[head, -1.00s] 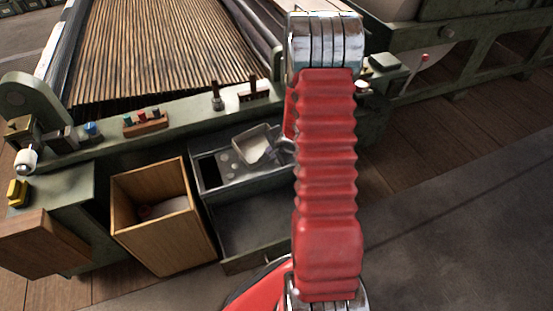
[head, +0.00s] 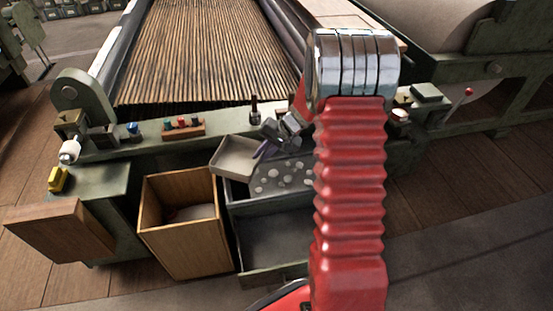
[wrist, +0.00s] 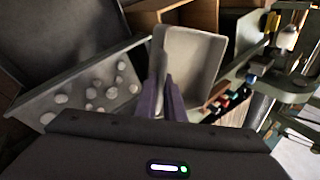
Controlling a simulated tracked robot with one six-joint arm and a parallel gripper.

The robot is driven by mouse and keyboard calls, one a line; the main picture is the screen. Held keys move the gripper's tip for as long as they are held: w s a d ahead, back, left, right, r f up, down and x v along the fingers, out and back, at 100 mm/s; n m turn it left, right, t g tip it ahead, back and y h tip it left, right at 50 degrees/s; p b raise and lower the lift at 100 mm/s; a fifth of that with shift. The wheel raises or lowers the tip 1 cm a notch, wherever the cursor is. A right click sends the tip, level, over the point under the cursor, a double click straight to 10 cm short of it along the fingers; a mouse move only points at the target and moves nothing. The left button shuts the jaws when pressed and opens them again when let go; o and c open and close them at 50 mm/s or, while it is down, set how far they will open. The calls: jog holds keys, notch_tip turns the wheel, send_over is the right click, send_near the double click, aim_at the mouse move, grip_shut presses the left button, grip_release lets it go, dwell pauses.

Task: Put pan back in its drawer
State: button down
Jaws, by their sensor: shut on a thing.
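The pan is a shallow grey rectangular tray (head: 236,158), held tilted in the air near the left end of the grey compartment. My gripper (head: 268,146) is shut on its right edge. In the wrist view the pan (wrist: 190,62) extends beyond the two purple fingers (wrist: 163,98); its inside looks empty. The dark green-grey drawer (head: 270,272) stands open below the compartment, and its visible floor is bare. It also shows at the upper left of the wrist view (wrist: 62,35).
The compartment (head: 250,208) holds several pale round pieces (head: 285,178). An open wooden bin (head: 190,245) stands left of the drawer. A rail above carries small coloured knobs (head: 182,125) and a dark upright peg (head: 254,108). A brown wooden box (head: 60,232) is at far left.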

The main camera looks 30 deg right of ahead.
jog(key=s+a+r+n+g+y, duration=0.1)
jog(key=s+a+r+n+g, duration=0.1)
jog(key=a+r+n+g, duration=0.2)
jog(key=a+r+n, duration=0.3)
jog(key=n, duration=0.1)
jog(key=shift+s+a+r+n+g+y, duration=0.25)
jog(key=shift+s+a+n+g+y, duration=0.05)
jog(key=shift+a+n+y, duration=0.1)
jog(key=shift+a, duration=0.1)
